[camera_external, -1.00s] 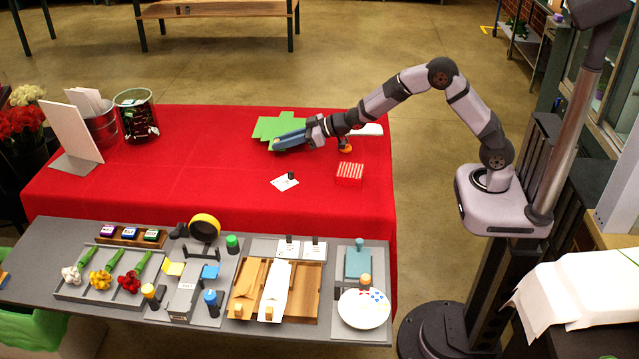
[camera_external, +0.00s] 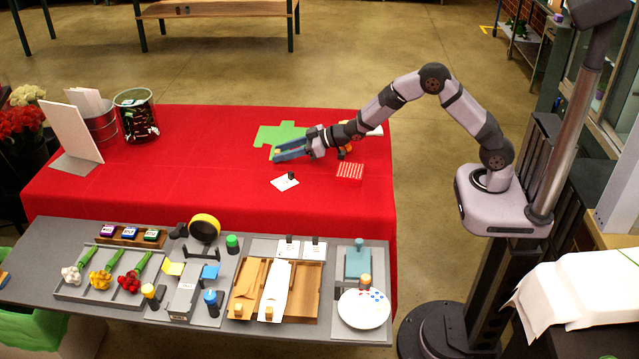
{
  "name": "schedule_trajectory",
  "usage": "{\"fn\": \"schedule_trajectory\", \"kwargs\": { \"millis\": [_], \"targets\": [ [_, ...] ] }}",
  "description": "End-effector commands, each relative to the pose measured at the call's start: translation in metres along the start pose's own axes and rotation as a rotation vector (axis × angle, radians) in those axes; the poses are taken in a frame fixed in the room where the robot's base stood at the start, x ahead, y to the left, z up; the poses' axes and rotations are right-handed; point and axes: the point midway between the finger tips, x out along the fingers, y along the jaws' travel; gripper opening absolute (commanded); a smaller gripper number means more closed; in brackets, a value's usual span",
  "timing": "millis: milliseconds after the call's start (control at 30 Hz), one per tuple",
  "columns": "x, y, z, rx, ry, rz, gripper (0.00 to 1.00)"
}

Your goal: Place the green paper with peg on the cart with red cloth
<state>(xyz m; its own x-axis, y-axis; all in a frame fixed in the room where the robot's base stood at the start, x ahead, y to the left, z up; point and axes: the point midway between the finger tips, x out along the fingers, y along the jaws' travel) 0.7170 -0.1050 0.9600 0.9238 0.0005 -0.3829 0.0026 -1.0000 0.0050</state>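The green paper (camera_external: 278,131) lies flat on the red cloth (camera_external: 215,165) of the cart, near its back edge. A small tan piece, which looks like its peg (camera_external: 277,151), shows at the paper's front edge between my fingertips. My gripper (camera_external: 278,152) is at the front edge of the paper, with its two fingers spread apart. I cannot tell whether the fingers touch the peg or the paper. My arm hides part of the cloth to the right of the paper.
A white board (camera_external: 71,131) and a wire bin (camera_external: 136,115) stand at left. The grey table (camera_external: 30,265) in front is crowded. The cloth's left middle is clear.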

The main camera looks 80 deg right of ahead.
Motion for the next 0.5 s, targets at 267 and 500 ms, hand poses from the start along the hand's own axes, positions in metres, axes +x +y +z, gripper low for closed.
{"fn": "schedule_trajectory", "kwargs": {
  "millis": [267, 500],
  "targets": [
    [-0.001, 0.000, -0.001, 0.000, 0.000, 0.000, 0.37],
    [-0.013, 0.001, -0.004, 0.000, 0.002, 0.001, 0.37]
  ]
}}
